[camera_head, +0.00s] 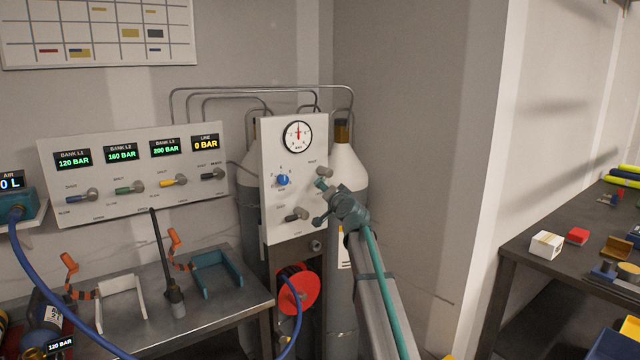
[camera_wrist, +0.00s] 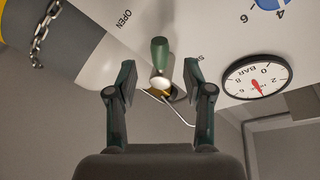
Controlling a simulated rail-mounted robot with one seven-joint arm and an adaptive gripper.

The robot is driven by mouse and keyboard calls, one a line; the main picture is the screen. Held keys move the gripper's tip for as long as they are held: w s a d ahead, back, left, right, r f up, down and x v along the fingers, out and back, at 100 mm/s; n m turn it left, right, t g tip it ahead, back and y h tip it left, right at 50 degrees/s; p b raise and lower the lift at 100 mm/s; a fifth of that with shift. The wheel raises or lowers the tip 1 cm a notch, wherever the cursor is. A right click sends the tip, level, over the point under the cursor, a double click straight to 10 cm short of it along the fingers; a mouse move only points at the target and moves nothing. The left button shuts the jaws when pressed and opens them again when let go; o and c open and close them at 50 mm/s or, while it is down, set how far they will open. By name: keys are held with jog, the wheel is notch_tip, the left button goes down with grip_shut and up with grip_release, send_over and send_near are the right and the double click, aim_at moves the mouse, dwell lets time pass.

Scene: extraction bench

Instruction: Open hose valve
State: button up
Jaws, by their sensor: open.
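The white hose panel (camera_head: 284,225) stands in front of two gas cylinders. A valve handle (camera_head: 325,171) shows near its right edge, partly crowded by my gripper (camera_head: 320,202), which reaches in from the lower right. In the wrist view, the valve's green grip (camera_wrist: 160,50) with a brass hub lies between and just beyond the fingertips of my gripper (camera_wrist: 159,78). The fingers are spread on either side, apparently not touching it. The word OPEN is to its left and a partly hidden label is to its right.
The panel also bears a gauge (camera_head: 298,136), a blue knob (camera_head: 283,180) and a lower lever (camera_head: 297,214). A red hose reel (camera_head: 298,290) sits below. The bank panel (camera_head: 135,175) is at left above a metal bench (camera_head: 225,308). A dark table (camera_head: 540,215) stands at right.

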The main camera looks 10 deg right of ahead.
jog(key=w, duration=0.4)
jog(key=w+a+p, duration=0.1)
jog(key=shift+w, duration=0.4)
grip_shut()
